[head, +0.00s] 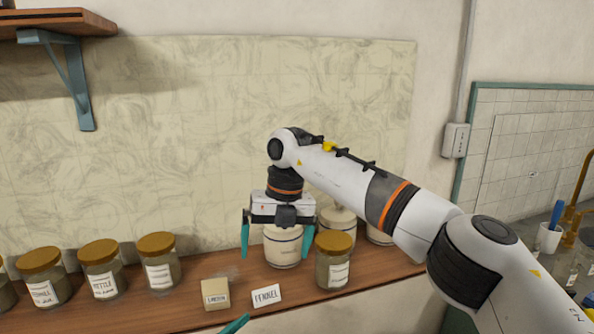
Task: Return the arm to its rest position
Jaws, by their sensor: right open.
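My right arm comes in from the right and bends down at the wrist over the shelf. My right gripper (276,256) points down and is open, with its two teal fingers spread. A white lidded jar (283,249) shows between the fingers; I cannot tell whether it is between them or just behind. A teal fingertip (236,325), seemingly of my left gripper, shows at the bottom edge; the rest of it is out of view.
On the wooden shelf (385,265), an amber-lidded jar (333,263) stands close right of the gripper. Two more white jars are partly hidden behind it. A small block (215,293) and a "FENNEL" card (266,295) are in front. Several lidded jars (102,270) stand left.

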